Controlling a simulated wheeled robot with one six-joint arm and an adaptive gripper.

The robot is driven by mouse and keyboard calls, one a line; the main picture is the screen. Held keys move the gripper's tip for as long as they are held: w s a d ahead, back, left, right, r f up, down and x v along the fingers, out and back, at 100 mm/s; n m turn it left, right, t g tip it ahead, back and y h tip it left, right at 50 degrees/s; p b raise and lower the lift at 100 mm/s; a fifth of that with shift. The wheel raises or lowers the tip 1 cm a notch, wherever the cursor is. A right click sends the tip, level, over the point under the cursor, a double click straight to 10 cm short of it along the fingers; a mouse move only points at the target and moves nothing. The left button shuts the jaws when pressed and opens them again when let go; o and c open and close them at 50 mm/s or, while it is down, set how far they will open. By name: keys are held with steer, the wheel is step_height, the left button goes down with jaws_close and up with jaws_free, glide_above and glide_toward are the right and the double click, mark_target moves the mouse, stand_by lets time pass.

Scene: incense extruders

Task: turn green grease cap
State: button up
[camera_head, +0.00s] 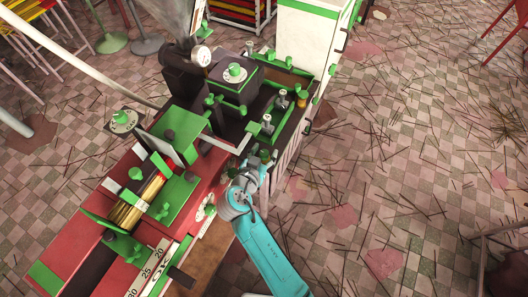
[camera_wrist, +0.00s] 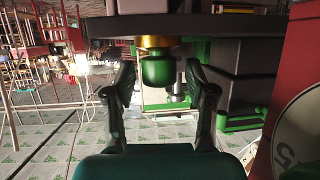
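The green grease cap (camera_wrist: 157,70) hangs below a brass collar (camera_wrist: 157,42) under a dark part of the machine, in the upper middle of the wrist view. My gripper (camera_wrist: 159,80) is open, one finger to each side of the cap in the picture. Gaps show between the cap and both fingers, and nothing is held. I cannot tell how far ahead of the fingertips the cap is. In the head view my gripper (camera_head: 257,160) is at the near side of the machine, partly hidden by my wrist. I cannot make out this cap there.
The red, green and black extruder (camera_head: 200,160) fills the middle of the head view, with several other green knobs on it. A white cabinet (camera_head: 305,40) stands behind it. Tiled floor (camera_head: 400,160) strewn with sticks lies open on the right.

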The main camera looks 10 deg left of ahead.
steer(key=v, duration=1.2)
stand_by(0.6)
steer(key=s+d+f+n+g+y, duration=0.15)
steer(key=s+d+f+n, duration=0.25)
steer(key=d+f, duration=0.6)
steer(key=s+d+n+y, duration=0.1)
steer(key=s+d+y, duration=0.2)
steer(key=s+d, duration=0.55)
steer(key=s+d+r+t, duration=0.1)
steer(key=s+d+r, duration=0.1)
steer(key=s+r, duration=0.3)
steer(key=s+d+r+m+t+h, duration=0.1)
steer(key=s+d+r, duration=0.2)
steer(key=s+r, duration=0.3)
steer(key=s+d+r+m+t, duration=0.1)
steer(key=s+d+r, duration=0.2)
steer(key=s+r, duration=0.2)
steer(key=shift+s+r, duration=0.3)
steer(key=shift+r, duration=0.2)
